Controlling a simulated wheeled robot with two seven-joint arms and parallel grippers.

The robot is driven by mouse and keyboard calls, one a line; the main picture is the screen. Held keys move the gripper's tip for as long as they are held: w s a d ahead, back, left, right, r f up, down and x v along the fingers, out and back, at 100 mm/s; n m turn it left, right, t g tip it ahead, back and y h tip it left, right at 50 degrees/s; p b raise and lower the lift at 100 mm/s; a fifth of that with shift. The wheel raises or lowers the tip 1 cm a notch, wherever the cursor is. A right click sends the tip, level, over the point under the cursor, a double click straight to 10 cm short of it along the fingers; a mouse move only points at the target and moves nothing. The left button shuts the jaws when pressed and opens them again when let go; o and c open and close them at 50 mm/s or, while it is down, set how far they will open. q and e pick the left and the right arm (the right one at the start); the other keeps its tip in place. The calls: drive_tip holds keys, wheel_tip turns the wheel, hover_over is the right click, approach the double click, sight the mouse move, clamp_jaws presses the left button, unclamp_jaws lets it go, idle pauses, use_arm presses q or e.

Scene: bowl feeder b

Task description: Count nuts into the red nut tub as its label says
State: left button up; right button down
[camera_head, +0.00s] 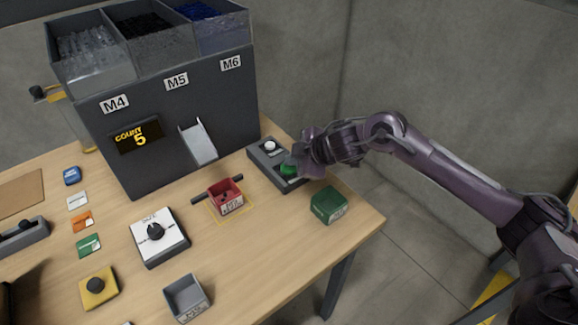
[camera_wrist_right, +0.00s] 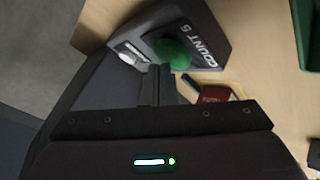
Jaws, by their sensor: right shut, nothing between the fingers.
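The red tub (camera_head: 226,198) stands upright on a yellow outlined square in front of the feeder chute; its label is too small to read. It also shows partly in the right wrist view (camera_wrist_right: 214,95). My right gripper (camera_head: 293,161) is shut and empty, over the button box (camera_head: 266,173). Its fingertips (camera_wrist_right: 159,74) are close beside the green button (camera_head: 289,170), which also shows in the right wrist view (camera_wrist_right: 174,54); I cannot tell if they touch it. The box reads "COUNT 5" there. The feeder display (camera_head: 135,137) shows COUNT 5.
The dark feeder (camera_head: 170,130) carries bins marked M4, M5 and M6, with a chute (camera_head: 199,144). A green tub (camera_head: 329,205) stands at the right table edge. A dial box (camera_head: 160,240), a grey tub (camera_head: 186,296), a yellow button box (camera_head: 98,289) and coloured cards are left and front.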

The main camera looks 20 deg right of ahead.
sight(293, 169)
drive_tip(key=shift+f, duration=0.5)
idle(0.7)
drive_tip(key=shift+r, duration=0.1)
drive_tip(key=shift+r+p, duration=0.75)
wheel_tip(293, 169, up, 5)
drive_tip(key=p, duration=0.5)
drive_tip(key=shift+r, duration=0.1)
idle(2.3)
